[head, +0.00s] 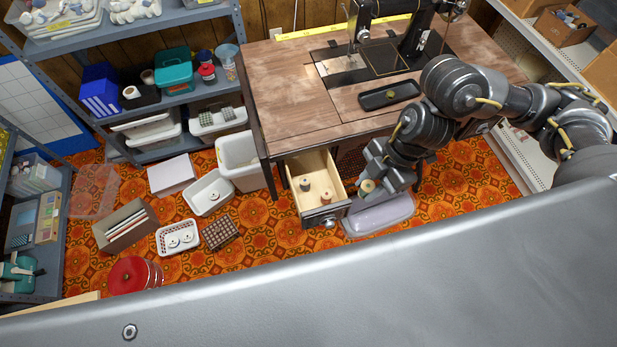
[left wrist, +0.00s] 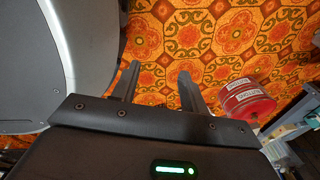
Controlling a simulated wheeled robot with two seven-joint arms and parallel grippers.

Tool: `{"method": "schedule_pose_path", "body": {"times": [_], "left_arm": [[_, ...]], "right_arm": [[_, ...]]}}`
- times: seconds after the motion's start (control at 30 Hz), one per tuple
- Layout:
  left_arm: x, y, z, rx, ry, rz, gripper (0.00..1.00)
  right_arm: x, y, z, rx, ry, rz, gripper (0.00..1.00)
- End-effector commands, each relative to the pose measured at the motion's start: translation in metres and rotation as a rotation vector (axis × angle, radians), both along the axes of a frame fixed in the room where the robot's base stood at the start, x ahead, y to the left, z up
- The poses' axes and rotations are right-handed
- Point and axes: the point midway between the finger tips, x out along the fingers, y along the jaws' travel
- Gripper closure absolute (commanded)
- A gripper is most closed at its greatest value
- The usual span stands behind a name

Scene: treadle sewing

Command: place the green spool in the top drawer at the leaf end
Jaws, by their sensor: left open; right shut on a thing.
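My right gripper (head: 376,180) is shut on a spool (head: 367,186), just right of the open drawer. The spool shows mainly its tan end; its thread colour is hard to tell. The open drawer (head: 341,207) is pulled out under the left end of the sewing table (head: 290,85). Two more spools stand inside it: a dark one (head: 305,184) toward the back left and a reddish-brown one (head: 326,197) nearer the front. My left gripper (left wrist: 158,86) shows in the left wrist view, open and empty above the patterned floor.
A white bin (head: 243,163) stands left of the drawer. A black tray (head: 389,95) and the sewing machine (head: 415,40) are on the table. A red tin (left wrist: 246,100) is beside my left gripper.

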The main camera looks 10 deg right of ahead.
Motion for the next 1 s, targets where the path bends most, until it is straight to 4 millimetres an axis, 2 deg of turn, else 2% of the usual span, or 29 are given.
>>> {"method": "schedule_pose_path", "body": {"times": [0.17, 0.27, 0.57, 0.7, 0.83, 0.9, 1.0], "left_arm": [[-0.001, -0.001, -0.001, -0.002, -0.001, 0.001, 0.56], [-0.003, -0.003, -0.001, -0.004, 0.003, 0.001, 0.56], [-0.012, -0.004, -0.007, -0.005, 0.015, 0.000, 0.56], [-0.011, -0.001, -0.015, 0.001, 0.015, 0.000, 0.56], [-0.003, 0.003, -0.016, 0.007, 0.014, -0.001, 0.56], [0.016, 0.000, -0.011, 0.003, -0.008, -0.001, 0.56], [0.020, -0.002, -0.010, 0.000, -0.011, 0.000, 0.56]], "right_arm": [[0.000, 0.002, -0.001, 0.001, 0.000, 0.022, 0.93], [0.005, 0.013, -0.006, 0.002, 0.000, 0.022, 0.93], [0.039, 0.080, -0.041, 0.002, 0.001, 0.019, 0.93], [0.049, 0.100, -0.070, -0.002, 0.003, 0.015, 0.93], [0.057, 0.113, -0.086, -0.001, 0.000, 0.017, 0.93], [0.059, 0.117, -0.091, 0.000, 0.000, 0.016, 0.93], [0.061, 0.120, -0.094, 0.000, -0.001, 0.017, 0.93]]}}
